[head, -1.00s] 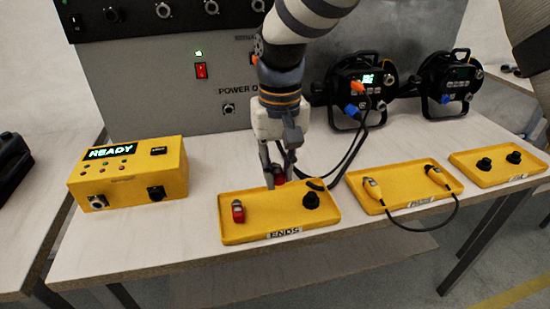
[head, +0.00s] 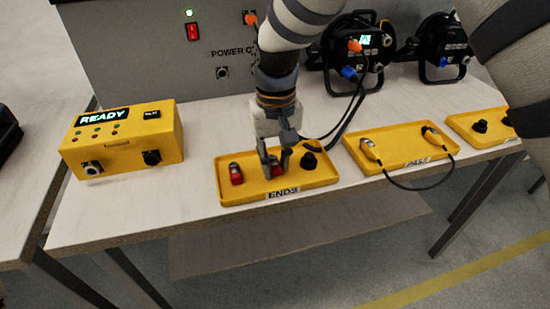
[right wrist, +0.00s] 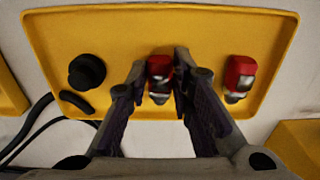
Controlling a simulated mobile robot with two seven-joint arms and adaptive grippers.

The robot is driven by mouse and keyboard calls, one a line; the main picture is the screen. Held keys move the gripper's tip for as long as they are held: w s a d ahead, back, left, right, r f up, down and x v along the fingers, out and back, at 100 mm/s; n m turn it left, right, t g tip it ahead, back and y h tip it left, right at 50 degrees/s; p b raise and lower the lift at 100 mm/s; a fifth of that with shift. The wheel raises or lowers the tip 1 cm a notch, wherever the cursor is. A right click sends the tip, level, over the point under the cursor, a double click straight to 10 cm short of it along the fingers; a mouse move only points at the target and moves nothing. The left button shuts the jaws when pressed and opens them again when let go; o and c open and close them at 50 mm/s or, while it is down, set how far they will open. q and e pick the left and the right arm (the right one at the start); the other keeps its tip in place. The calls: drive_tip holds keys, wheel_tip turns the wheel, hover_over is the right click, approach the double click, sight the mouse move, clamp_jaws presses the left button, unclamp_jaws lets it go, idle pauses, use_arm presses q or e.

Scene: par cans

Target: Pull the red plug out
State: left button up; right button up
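Two red plugs stand on the yellow tray (head: 240,195) labelled ENDS. One red plug (head: 237,174) is at the tray's left and clear of my fingers; it also shows at the right in the right wrist view (right wrist: 240,75). The other red plug (head: 278,170) is near the tray's middle. My right gripper (head: 276,166) points down with one finger on each side of this plug. In the right wrist view the plug (right wrist: 159,72) fills most of the gap between the fingertips; I cannot tell whether they press on it. My left gripper is not in view.
A black connector (head: 309,160) stands at the tray's right. A yellow READY box (head: 125,150) is to the left. Another yellow tray (head: 400,155) with a cable and two black cable reels (head: 350,60) are to the right. Bare table lies between box and tray.

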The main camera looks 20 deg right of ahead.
drive_tip(key=shift+o, duration=1.4)
